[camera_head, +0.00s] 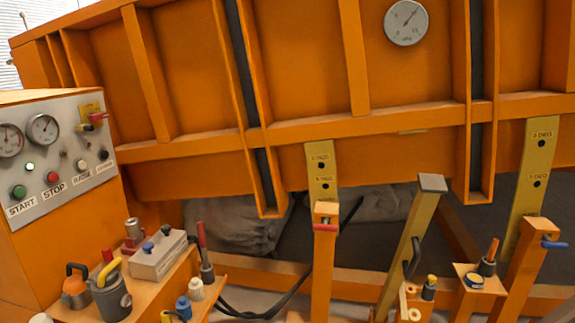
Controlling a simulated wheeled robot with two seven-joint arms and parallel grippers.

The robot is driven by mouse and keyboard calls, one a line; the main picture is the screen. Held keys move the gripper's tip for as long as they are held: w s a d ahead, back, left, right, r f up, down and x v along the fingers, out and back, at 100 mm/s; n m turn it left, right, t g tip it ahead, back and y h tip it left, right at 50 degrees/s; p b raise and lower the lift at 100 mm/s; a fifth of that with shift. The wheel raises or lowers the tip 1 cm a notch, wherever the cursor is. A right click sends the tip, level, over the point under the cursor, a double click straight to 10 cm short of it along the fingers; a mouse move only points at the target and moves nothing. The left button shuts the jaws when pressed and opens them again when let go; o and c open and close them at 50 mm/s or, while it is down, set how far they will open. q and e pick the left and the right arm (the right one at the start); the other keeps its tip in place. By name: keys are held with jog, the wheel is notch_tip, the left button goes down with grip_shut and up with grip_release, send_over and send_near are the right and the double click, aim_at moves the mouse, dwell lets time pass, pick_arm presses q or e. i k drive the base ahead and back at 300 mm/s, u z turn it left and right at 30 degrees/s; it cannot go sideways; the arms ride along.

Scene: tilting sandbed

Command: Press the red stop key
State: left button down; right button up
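The red stop key (53,177) is a small round red button on the pale control panel (60,150) at the left, above the word STOP. A green start button (19,191) sits to its left and dark or grey knobs sit to its right. Nothing covers the stop key. Neither of my grippers shows in the head view, so I cannot see where they are relative to the key.
A shelf below the panel holds a grey can (111,296), a grey box (158,255) and several small items. The large orange sandbed (300,60) fills the upper view. Orange posts with pins stand at the centre and right. The space before the panel looks clear.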

aim_at(53, 177)
jog(key=z, duration=0.35)
jog(key=i, duration=1.3)
jog(key=u, duration=0.6)
